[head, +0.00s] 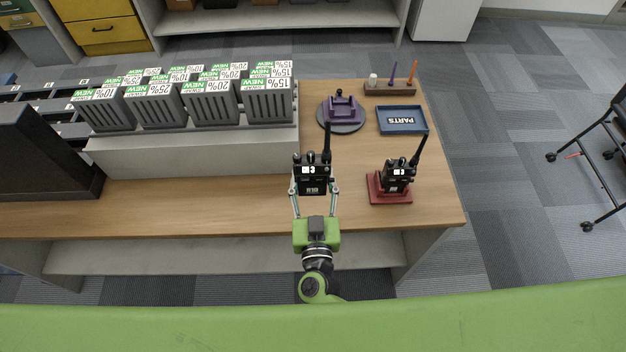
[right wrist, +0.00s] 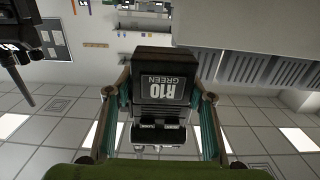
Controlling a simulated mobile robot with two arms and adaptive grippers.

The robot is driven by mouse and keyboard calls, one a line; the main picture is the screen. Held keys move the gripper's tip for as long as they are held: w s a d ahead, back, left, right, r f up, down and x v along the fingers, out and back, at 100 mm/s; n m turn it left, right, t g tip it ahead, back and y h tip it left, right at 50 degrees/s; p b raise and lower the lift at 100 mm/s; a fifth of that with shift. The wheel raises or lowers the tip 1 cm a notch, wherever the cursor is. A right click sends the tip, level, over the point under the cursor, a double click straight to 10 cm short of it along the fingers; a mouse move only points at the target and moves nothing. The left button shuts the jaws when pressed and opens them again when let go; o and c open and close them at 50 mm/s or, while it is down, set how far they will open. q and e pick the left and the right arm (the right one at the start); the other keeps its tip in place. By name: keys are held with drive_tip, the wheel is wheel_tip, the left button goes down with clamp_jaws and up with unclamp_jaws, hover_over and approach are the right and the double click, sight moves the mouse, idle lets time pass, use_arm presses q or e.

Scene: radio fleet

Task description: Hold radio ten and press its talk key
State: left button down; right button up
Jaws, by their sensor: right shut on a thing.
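The talk key cannot be made out. My left gripper is not in view.
Another black radio (head: 398,173) stands in a red holder (head: 390,196) to the right. An empty purple holder (head: 342,114), a blue PARTS tray (head: 402,130) and a pen block (head: 390,90) are behind. A grey shelf (head: 190,155) with labelled grey bins (head: 210,105) stands left.

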drive_tip(key=shift+f+b, duration=4.75)
drive_tip(key=shift+f, duration=1.35)
drive_tip(key=shift+f, duration=0.3)
idle(1.6)
